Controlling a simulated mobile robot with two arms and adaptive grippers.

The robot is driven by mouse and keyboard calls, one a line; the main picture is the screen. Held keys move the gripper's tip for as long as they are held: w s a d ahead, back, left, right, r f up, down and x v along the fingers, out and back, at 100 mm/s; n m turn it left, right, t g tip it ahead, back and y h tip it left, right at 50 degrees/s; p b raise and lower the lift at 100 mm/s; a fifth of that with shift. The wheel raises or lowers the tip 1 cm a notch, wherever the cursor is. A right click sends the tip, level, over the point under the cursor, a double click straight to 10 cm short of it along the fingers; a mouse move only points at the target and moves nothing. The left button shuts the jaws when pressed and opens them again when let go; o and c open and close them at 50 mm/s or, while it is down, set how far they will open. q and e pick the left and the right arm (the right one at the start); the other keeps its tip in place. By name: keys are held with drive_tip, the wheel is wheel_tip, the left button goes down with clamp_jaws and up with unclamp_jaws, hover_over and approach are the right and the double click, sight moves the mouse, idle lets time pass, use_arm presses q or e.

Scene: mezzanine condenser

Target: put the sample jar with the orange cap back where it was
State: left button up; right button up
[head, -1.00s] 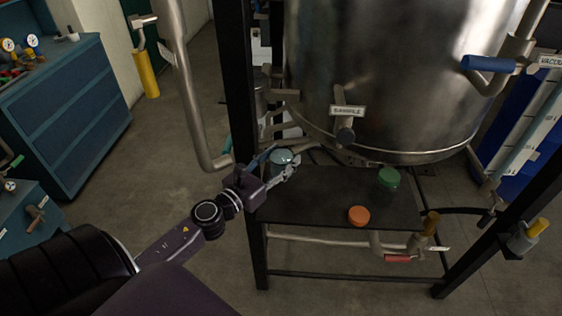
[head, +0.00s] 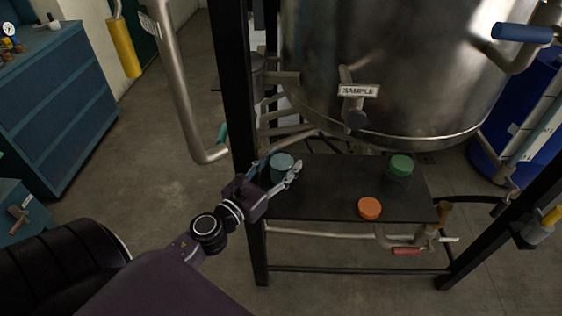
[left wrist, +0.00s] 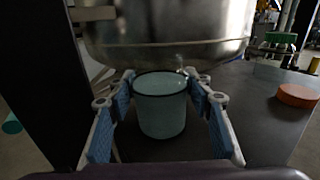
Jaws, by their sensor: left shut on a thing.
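A pale blue-grey jar (head: 282,167) without a visible cap is at the left back part of the dark shelf (head: 325,205) under the steel vessel. My left gripper (head: 280,173) is shut on this jar, one finger on each side. In the left wrist view the jar (left wrist: 160,107) is upright between the blue finger pads, its dark rim facing up. I cannot tell whether its base touches the shelf. An orange cap (head: 369,208) lies flat near the shelf's front edge, apart from the jar; it also shows in the left wrist view (left wrist: 298,95). My right gripper is not in view.
A green-capped jar (head: 401,166) stands at the back right of the shelf. The steel vessel (head: 390,70) with its sample valve (head: 355,107) hangs close above. A black frame post (head: 235,100) rises at the left. The shelf's middle is clear.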

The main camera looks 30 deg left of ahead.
use_arm(q)
drive_tip(key=shift+s+d, duration=0.2)
drive_tip(key=shift+d, duration=0.05)
drive_tip(key=o, duration=0.9)
drive_tip(key=shift+f, duration=0.1)
drive_tip(key=shift+o, duration=0.4)
drive_tip(key=shift+a, duration=0.1)
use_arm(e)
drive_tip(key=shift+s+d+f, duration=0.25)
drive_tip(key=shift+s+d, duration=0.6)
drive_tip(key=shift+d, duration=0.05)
use_arm(q)
drive_tip(key=shift+r, duration=0.3)
drive_tip(key=s+b, duration=0.1)
drive_tip(key=s, duration=0.2)
drive_tip(key=s+b, duration=0.2)
drive_tip(key=s, duration=0.2)
drive_tip(key=s+b, duration=0.2)
drive_tip(key=s, duration=0.1)
drive_tip(key=shift+s+a+f, duration=0.2)
drive_tip(key=shift+s+f, duration=0.1)
drive_tip(key=shift+s, duration=0.1)
drive_tip(key=shift+s+r, duration=0.2)
drive_tip(key=shift+s, duration=0.35)
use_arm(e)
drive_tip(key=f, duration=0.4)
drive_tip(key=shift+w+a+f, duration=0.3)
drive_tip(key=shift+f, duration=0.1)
